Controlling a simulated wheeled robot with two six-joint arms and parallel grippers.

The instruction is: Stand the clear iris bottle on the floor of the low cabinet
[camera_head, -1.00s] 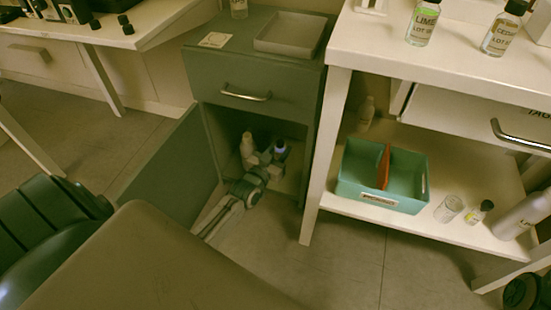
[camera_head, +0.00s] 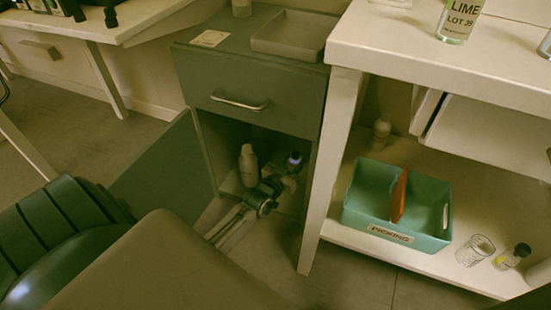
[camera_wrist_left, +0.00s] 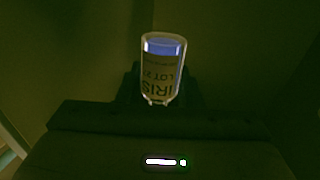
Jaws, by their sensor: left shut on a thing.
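The clear iris bottle (camera_head: 294,159) is inside the low green cabinet (camera_head: 245,70), near the right side of its open lower compartment. In the left wrist view the bottle (camera_wrist_left: 163,68) shows a violet-blue content and an upside-down IRIS label. My left gripper (camera_head: 286,178) reaches low into the compartment and is shut on the bottle. The cabinet floor (camera_head: 232,184) shows at the left. The bottle's base is hidden by the gripper in the head view, so I cannot tell whether it touches the floor. My right gripper is not in view.
A pale bottle (camera_head: 249,166) stands in the cabinet, left of my gripper. The cabinet door (camera_head: 160,170) is swung open to the left. A white table (camera_head: 400,55) stands right of the cabinet, with a teal divided bin (camera_head: 360,218) on its lower shelf.

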